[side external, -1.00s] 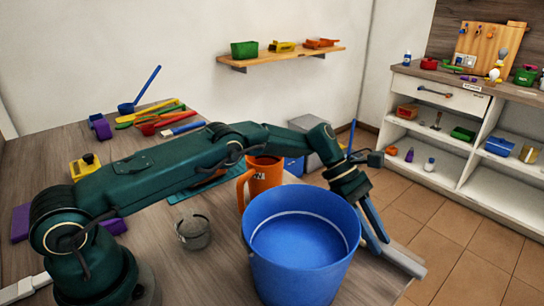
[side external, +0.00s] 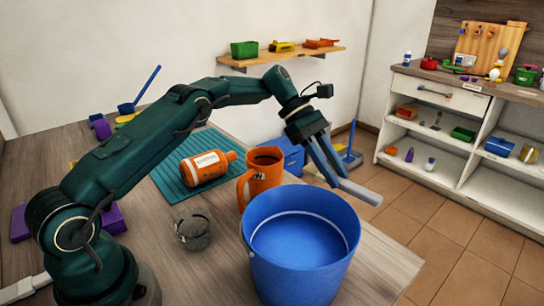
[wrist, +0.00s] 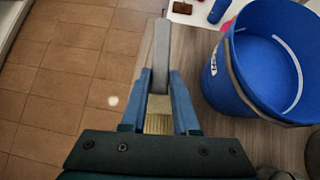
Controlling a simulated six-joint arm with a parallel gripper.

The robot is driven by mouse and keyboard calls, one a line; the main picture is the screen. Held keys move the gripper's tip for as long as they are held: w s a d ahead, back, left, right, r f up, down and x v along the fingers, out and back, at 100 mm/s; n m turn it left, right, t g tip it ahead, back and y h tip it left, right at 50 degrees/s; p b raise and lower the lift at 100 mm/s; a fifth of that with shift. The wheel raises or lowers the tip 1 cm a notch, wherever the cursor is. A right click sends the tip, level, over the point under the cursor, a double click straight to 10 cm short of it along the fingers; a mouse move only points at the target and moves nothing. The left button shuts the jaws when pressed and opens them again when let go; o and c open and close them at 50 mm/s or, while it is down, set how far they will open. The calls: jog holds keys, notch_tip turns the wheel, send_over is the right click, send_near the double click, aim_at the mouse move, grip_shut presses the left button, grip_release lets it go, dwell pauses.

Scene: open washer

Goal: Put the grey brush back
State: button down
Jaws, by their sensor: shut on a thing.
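My gripper (side external: 330,165) is shut on the grey brush (side external: 358,190) and holds it in the air, tilted, beyond the blue bucket's far rim in the side view. In the wrist view my gripper (wrist: 160,82) has its blue fingers on both sides of the brush (wrist: 161,50). The brush's grey end points away from the wrist, and a tan, bristle-like part shows between the fingers. The blue bucket (side external: 300,270) stands upright on the table; in the wrist view the bucket (wrist: 225,85) is right of the brush.
An orange mug (side external: 258,180) stands behind the bucket, and an orange bottle (side external: 207,167) lies on a teal mat (side external: 170,185). Beyond the table edge is tiled floor (side external: 405,220); white shelving (side external: 465,185) stands at the right.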

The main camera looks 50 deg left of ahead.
aim_at(346, 187)
jog(key=shift+w+d+f+n+t, duration=0.3)
jog(key=shift+w+d+n+t, duration=0.15)
jog(key=shift+n, duration=0.25)
jog(key=shift+w+d+f+n+t, duration=0.1)
jog(key=shift+d+f+n+t, duration=0.05)
jog(key=shift+d+n+t, duration=0.4)
jog(key=shift+s+d+n+t+y, duration=0.3)
jog(key=shift+s+d+n+y, duration=0.1)
jog(key=shift+s+d+n, duration=0.25)
jog(key=shift+s+d+r, duration=0.2)
jog(key=shift+s+d, duration=0.2)
jog(key=shift+s, duration=0.15)
jog(key=shift+d+f, duration=0.15)
jog(key=shift+f, duration=0.05)
notch_tip(346, 187, down, 9)
jog(key=shift+f, duration=0.1)
jog(key=shift+f, duration=0.1)
jog(key=c, duration=0.7)
grip_release()
jog(key=shift+o, duration=0.2)
